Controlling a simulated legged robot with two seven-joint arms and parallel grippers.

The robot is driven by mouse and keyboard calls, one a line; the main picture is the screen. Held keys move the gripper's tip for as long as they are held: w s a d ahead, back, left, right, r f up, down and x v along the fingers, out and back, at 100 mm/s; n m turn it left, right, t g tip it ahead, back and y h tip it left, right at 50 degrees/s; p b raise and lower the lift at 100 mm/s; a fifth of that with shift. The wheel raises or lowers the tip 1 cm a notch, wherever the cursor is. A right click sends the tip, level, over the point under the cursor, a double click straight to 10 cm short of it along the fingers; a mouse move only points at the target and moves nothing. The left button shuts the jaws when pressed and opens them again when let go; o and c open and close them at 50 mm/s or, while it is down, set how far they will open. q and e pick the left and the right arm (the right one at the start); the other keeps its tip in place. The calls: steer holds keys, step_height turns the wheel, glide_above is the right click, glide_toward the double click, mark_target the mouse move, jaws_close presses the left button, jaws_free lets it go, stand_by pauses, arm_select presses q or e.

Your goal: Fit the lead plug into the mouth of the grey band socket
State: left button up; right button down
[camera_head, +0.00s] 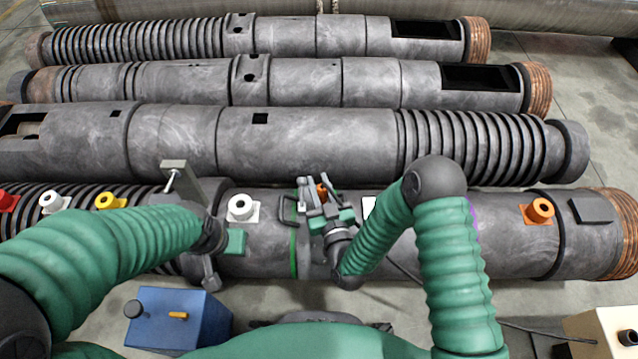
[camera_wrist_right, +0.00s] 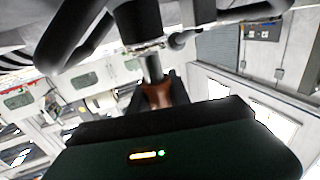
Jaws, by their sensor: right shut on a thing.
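My right gripper (camera_head: 320,190) is shut on a small copper-orange plug (camera_head: 321,191), held just above the near barrel, right of a dark handle. In the right wrist view the copper piece (camera_wrist_right: 157,95) sits between the jaws, in line with a metal stem and a dark round part; whether they touch is unclear. A black lead (camera_head: 405,268) runs from near this hand to the right. I cannot tell which socket is the grey band one; a white socket (camera_head: 242,208) stands left of the hand. My left gripper (camera_head: 212,258) is at the barrel further left, its jaws unclear.
The near barrel (camera_head: 515,240) also carries red (camera_head: 7,201), white (camera_head: 52,202), yellow (camera_head: 108,202) and orange (camera_head: 540,211) sockets. A blue box (camera_head: 175,320) stands in front at left, and a cream box (camera_head: 605,330) at right. More barrels lie behind.

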mark_target(319, 193)
arm_select(q)
steer(key=shift+r, duration=0.15)
steer(key=shift+s+b+x, duration=0.15)
steer(key=shift+b+x, duration=0.5)
steer(key=shift+x, duration=0.05)
steer(key=shift+s+b+x, duration=0.15)
steer(key=shift+b+x, duration=0.45)
steer(key=shift+x, duration=0.05)
arm_select(e)
steer(key=shift+f, duration=1.85)
steer(key=c, duration=1.1)
jaws_free()
